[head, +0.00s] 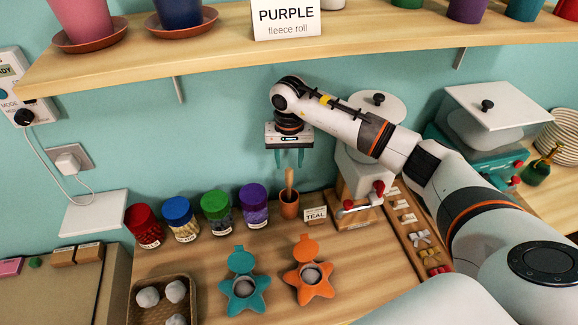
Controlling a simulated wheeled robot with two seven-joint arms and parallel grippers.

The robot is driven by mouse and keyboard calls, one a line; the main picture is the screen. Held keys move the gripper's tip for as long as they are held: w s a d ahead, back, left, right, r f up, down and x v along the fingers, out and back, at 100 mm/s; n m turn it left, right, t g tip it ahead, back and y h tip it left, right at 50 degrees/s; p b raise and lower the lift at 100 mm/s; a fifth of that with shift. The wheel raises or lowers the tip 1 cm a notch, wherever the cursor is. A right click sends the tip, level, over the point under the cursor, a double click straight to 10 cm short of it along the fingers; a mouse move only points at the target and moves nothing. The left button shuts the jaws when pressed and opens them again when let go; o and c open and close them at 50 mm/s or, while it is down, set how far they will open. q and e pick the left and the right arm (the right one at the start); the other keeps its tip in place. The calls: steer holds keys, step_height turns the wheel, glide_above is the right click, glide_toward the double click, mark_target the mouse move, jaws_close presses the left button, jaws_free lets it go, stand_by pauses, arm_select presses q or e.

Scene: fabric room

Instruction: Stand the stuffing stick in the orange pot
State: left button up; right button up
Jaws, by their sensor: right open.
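The stuffing stick (289,180) is a thin wooden stick. It stands upright, leaning slightly, with its lower end inside the small orange-brown pot (289,205) at the back of the counter. The pot hides the lower end. My right gripper (290,165) hangs above the pot with its teal fingers pointing down. It is open, with its fingertips about level with the top of the stick. I cannot tell whether the stick's top touches a finger. My left gripper is not in view.
Jars with red, blue, green and purple lids (254,205) stand left of the pot. A TEAL card (315,214) and a white machine (358,185) stand to its right. Teal and orange stars (322,287) lie in front. A shelf (200,55) overhangs above.

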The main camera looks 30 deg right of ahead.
step_height(320, 180, up, 3)
steer(key=shift+r+p, duration=0.2)
steer(key=shift+p, duration=0.25)
steer(key=shift+f, duration=0.1)
